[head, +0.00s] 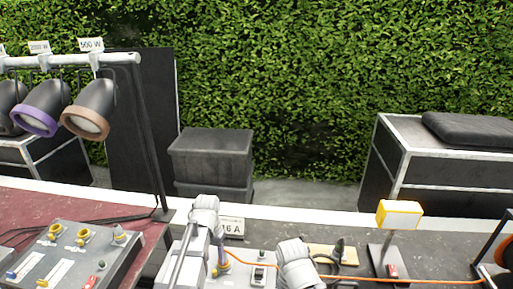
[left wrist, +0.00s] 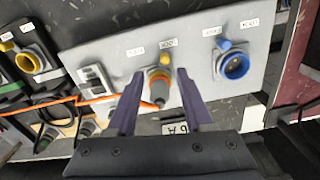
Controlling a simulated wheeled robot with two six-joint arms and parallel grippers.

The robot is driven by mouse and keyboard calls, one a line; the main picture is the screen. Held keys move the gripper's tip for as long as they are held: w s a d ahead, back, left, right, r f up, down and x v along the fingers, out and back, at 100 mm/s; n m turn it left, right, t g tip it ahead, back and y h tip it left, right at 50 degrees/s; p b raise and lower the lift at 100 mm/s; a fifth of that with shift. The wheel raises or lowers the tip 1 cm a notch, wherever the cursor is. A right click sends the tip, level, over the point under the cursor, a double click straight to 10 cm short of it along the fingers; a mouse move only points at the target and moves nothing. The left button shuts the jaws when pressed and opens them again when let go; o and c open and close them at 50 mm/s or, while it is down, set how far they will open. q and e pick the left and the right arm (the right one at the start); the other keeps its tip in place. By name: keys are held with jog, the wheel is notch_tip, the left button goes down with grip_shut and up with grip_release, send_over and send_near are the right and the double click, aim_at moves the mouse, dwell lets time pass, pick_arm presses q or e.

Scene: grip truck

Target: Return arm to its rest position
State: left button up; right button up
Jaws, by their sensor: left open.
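In the left wrist view my left gripper (left wrist: 160,73) is open. Its two dark purple fingers stand on either side of a grey and orange plug (left wrist: 158,93), with a gap to each finger. The plug sits at a socket with a yellow cap (left wrist: 165,59) on a light grey panel (left wrist: 200,85). In the head view my left arm's grey links reach down over the panel area, and its fingertips are hard to make out there. A grey cylindrical arm part also shows at the bottom centre. No right gripper fingers are visible.
An orange cable (head: 380,279) runs right to a reel (head: 503,253). A blue socket (left wrist: 236,66) is beside the plug. A lit yellow box lamp (head: 399,214) stands at right. Stage lamps (head: 91,110) hang at left on a stand. Black cases (head: 212,155) stand behind.

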pick_arm(q)
jog(key=s+d+f+m+y+b, duration=0.1)
jog(key=s+d+f+b, duration=0.2)
jog(key=s+d, duration=1.1)
jog(key=shift+s+f+m, duration=0.2)
jog(key=shift+s+m, duration=0.05)
jog(key=shift+m, duration=0.15)
pick_arm(e)
notch_tip(320, 180, down, 4)
jog(key=shift+r, duration=0.25)
jog(key=shift+c, duration=0.2)
